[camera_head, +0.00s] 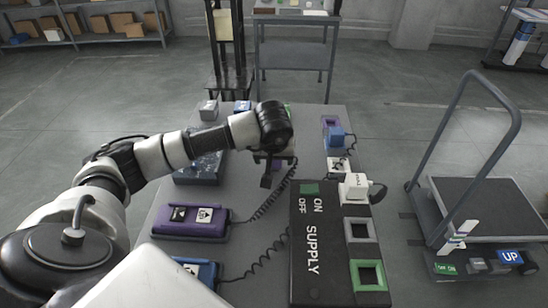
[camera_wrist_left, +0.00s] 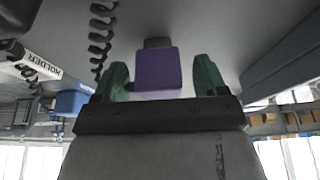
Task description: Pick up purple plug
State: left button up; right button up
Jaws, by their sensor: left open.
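The purple plug (camera_wrist_left: 158,70) shows in the left wrist view as a purple block with a dark part at its far end. It sits between the two green-padded fingers of my left gripper (camera_wrist_left: 161,78), with gaps on both sides. My left gripper is open. In the head view my left gripper (camera_head: 273,168) is low over the middle of the table and hides most of the plug. A coiled black cord runs from there toward a purple box (camera_head: 188,221) on the table's left side. My right gripper is not in view.
A black SUPPLY box (camera_head: 311,225) with a white plug (camera_head: 355,186) and grey and green sockets stands right of the gripper. A blue plug (camera_head: 340,138) is farther back. A blue box (camera_head: 200,270) lies front left. A cart (camera_head: 480,205) stands right of the table.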

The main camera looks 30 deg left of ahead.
pick_arm(q)
jog(key=shift+w+a+f, duration=0.1)
jog(key=shift+w+f, duration=0.1)
jog(key=shift+f, duration=0.3)
jog(key=c, duration=1)
jog(key=shift+o, duration=0.2)
jog(key=shift+r, duration=0.1)
